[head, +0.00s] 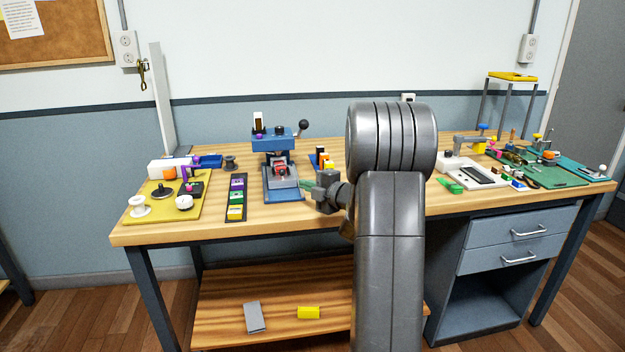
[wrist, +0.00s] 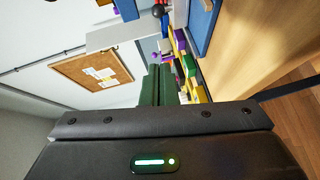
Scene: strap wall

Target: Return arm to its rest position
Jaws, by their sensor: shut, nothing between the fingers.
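My arm (head: 390,230) rises grey and large in the head view and hides part of the bench behind it. My gripper (head: 305,184) points left over the bench, just right of the blue press (head: 284,190) in that view. Whether it touches the press cannot be told. In the wrist view the green fingers of my gripper (wrist: 158,82) lie together, with nothing between them. That view is rolled on its side.
The wooden bench (head: 215,215) has a yellow mat (head: 165,212) with spools at left and a dark strip (head: 236,198) of coloured blocks. A green mat (head: 545,175) and tools lie at right. The lower shelf (head: 280,330) holds a grey piece (head: 254,317) and a yellow block (head: 308,312).

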